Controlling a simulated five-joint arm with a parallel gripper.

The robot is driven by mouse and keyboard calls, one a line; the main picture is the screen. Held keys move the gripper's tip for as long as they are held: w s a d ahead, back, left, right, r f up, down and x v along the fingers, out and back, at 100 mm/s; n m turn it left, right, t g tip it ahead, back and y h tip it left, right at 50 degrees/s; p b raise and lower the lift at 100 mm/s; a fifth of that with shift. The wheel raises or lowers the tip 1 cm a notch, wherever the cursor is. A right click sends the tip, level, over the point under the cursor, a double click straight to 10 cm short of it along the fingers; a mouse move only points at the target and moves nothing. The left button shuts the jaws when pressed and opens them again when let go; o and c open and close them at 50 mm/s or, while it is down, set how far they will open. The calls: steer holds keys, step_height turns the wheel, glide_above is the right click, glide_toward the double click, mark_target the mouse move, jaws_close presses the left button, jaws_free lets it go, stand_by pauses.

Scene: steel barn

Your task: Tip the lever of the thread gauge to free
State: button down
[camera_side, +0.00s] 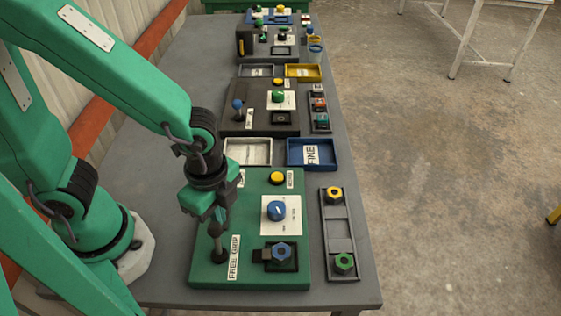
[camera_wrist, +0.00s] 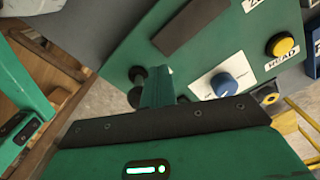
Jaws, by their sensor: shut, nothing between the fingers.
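The thread gauge is the green panel (camera_side: 262,192) nearest the camera in the side view. Its lever (camera_side: 219,255) rises from a dark round base at the panel's left front, beside a white label (camera_side: 234,257) reading FREE GRIP. My gripper (camera_side: 222,228) points down, shut, just above the lever's base. The upper lever is hidden or merges with my fingers, so its lean is unclear. In the wrist view my green gripper finger (camera_wrist: 157,88) is right beside dark round parts (camera_wrist: 137,74) that look like the lever; I cannot tell whether they touch.
The panel also bears a blue dial (camera_side: 277,211), a yellow button (camera_side: 277,178) and a blue hex nut (camera_side: 282,251) in a black holder. A grey rack (camera_side: 339,225) with yellow and green nuts stands to the right. Trays and other panels stand behind.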

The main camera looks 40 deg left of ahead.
steer(key=shift+s+d, duration=0.8)
steer(key=shift+s, duration=0.05)
steer(key=shift+w+a, duration=0.1)
steer(key=shift+w, duration=0.05)
stand_by(0.4)
steer(key=shift+w+a, duration=0.25)
steer(key=shift+a, duration=0.1)
steer(key=shift+w, duration=0.1)
step_height(320, 180, up, 7)
stand_by(1.3)
steer(key=w+a+r+n+t, duration=0.2)
steer(key=a+r+n, duration=0.3)
steer(key=a+n, duration=0.2)
steer(key=w+a+r+n+t, duration=0.2)
steer(key=a+r+n, duration=0.3)
steer(key=a+n, duration=0.3)
steer(key=shift+t, duration=0.8)
